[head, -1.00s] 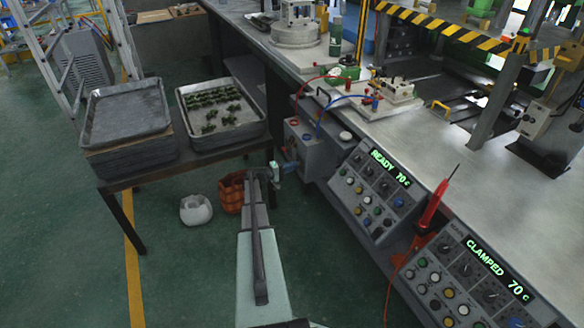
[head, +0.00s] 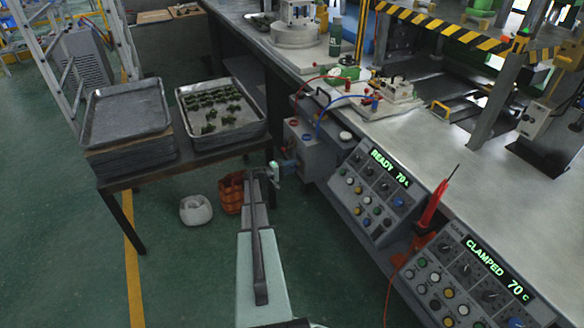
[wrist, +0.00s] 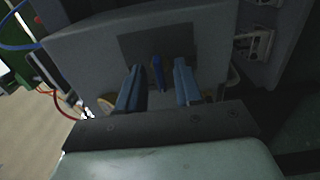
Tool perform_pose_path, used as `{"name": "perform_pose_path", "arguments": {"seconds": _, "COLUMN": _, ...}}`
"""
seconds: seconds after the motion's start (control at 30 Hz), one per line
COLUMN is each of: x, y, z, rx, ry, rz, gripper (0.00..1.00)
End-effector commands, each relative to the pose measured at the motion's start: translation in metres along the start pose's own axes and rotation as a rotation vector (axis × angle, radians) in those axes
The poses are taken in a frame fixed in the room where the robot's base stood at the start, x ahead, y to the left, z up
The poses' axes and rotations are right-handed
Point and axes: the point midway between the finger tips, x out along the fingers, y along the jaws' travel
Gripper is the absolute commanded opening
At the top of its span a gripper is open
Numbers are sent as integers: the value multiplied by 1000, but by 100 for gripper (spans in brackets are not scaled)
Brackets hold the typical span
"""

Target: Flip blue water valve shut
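The blue water valve handle (wrist: 157,73) shows in the wrist view as a narrow upright blue lever in front of a dark plate on a grey box (wrist: 85,50). My gripper (wrist: 158,66) is open, with one finger on each side of the lever. Gaps show on both sides, so the fingers do not look closed on it. In the head view my gripper (head: 276,168) is at the left side of the grey box (head: 303,138), low beside the workbench. The valve is too small and covered to make out clearly there.
The workbench (head: 470,145) with control panels (head: 370,190) stands to the right. A table with metal trays (head: 125,112) is to the left. An orange bin (head: 230,192) and a white bag (head: 196,210) sit on the floor near my arm. Red and blue hoses run above the box.

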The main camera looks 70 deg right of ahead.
Motion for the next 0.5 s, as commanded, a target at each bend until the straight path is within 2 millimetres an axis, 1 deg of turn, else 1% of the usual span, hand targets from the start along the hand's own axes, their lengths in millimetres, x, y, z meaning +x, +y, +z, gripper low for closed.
{"name": "perform_pose_path", "arguments": {"seconds": 0.17, "x": -13, "y": 0, "z": 0, "rx": 0, "ry": 1, "rz": -1, "gripper": 35}}
{"name": "perform_pose_path", "arguments": {"seconds": 0.27, "x": -29, "y": 0, "z": 0, "rx": 0, "ry": 2, "rz": 0, "gripper": 35}}
{"name": "perform_pose_path", "arguments": {"seconds": 0.5, "x": -77, "y": 0, "z": 0, "rx": 0, "ry": 3, "rz": -1, "gripper": 35}}
